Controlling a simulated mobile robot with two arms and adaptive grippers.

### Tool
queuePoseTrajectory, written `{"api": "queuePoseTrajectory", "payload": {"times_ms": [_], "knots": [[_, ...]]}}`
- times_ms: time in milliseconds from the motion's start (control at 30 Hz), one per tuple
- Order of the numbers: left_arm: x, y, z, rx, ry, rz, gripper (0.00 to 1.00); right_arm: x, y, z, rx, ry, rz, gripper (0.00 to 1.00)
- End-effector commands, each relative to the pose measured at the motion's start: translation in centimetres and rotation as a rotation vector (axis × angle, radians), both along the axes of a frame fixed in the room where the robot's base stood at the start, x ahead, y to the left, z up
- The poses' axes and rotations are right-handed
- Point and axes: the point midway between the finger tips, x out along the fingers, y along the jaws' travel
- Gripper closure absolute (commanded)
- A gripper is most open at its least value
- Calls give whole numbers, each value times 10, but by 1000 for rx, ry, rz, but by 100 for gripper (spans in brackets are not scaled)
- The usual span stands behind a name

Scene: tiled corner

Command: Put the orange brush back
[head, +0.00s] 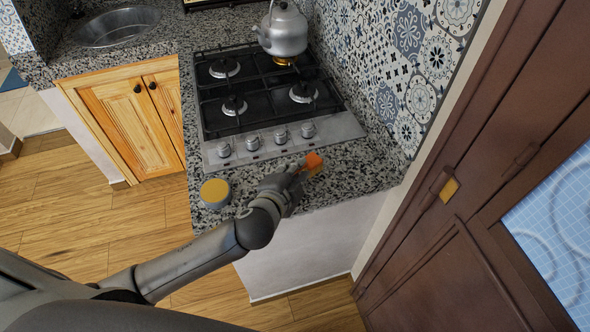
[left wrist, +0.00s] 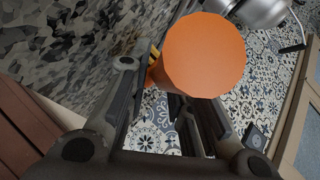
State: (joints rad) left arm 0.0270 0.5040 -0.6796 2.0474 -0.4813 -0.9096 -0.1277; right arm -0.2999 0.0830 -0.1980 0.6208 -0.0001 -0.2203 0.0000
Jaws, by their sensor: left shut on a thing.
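The orange brush (head: 314,161) is at the tip of my left gripper (head: 299,168), over the front right part of the granite counter in the head view. My left gripper is shut on it. In the left wrist view the brush shows as a large round orange face (left wrist: 203,55) beyond the fingers of my left gripper (left wrist: 160,85). The fingers hide part of it. I cannot tell from these views whether the brush touches the counter. My right gripper is not in view.
A round yellow-topped object (head: 215,192) stands at the counter's (head: 365,172) front left corner. A gas hob (head: 265,95) with a metal kettle (head: 284,30) lies behind. The patterned tile wall (head: 385,75) and a brown door (head: 450,230) bound the right side.

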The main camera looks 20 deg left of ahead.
Motion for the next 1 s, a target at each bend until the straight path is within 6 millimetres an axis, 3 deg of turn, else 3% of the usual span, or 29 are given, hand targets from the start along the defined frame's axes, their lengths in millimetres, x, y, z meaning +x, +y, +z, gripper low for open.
{"api": "queuePoseTrajectory", "payload": {"times_ms": [33,200,633,767,1000], "knots": [[0,0,1,-1,-2,0,76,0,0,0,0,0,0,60],[0,0,1,0,-1,0,54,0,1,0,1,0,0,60],[-7,0,1,0,3,0,54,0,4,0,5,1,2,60],[-23,1,8,-1,1,-2,54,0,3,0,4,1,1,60],[-68,4,28,-3,2,-2,54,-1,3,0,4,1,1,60]]}}
